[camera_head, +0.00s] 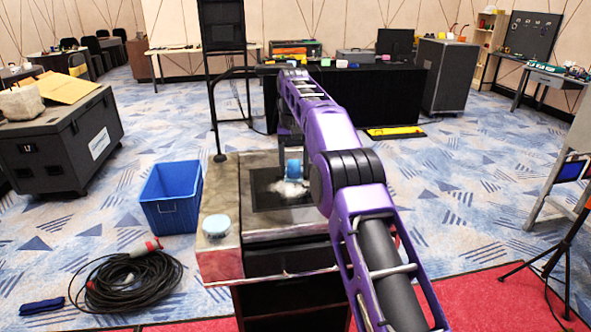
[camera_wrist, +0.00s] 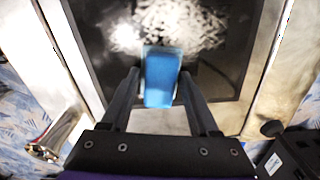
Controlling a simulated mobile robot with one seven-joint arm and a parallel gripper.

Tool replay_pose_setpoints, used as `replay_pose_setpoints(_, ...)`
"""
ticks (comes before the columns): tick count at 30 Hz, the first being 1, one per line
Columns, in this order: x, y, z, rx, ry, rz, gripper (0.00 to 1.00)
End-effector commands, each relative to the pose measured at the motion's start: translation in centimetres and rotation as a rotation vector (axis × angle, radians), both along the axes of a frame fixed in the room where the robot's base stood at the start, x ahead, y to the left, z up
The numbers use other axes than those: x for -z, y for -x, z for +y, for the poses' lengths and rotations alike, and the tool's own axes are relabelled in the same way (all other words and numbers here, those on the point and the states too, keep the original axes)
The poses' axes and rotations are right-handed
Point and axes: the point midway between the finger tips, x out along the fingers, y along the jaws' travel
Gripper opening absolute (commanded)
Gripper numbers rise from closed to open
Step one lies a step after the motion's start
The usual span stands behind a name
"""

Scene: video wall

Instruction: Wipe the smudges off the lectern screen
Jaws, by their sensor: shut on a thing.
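The lectern (camera_head: 285,235) stands in the middle of the head view, with a dark screen (camera_head: 266,199) set in its top. Whitish smudges (camera_head: 290,188) lie on the screen; in the wrist view they show as a bright mottled patch (camera_wrist: 195,25) at the top. My gripper (camera_wrist: 160,78) is shut on a blue sponge-like block (camera_wrist: 161,85). The block also shows in the head view (camera_head: 293,168), low over the screen beside the smudges. I cannot tell whether it touches the glass. My arm hides the right part of the screen.
A blue bin (camera_head: 171,197) and a coiled black cable (camera_head: 130,281) are on the floor to the left. A gooseneck stem (camera_head: 216,125) rises at the lectern's back left. A tripod (camera_head: 562,250) stands at right.

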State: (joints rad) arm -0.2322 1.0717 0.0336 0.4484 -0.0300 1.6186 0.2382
Motion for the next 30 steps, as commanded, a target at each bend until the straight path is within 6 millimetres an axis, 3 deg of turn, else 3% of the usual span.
replay_pose_setpoints(1,0.7,0.2,-0.1,0.000,0.001,0.004,0.17)
replay_pose_setpoints(30,0.5,3.9,-0.8,0.001,0.001,0.006,0.17)
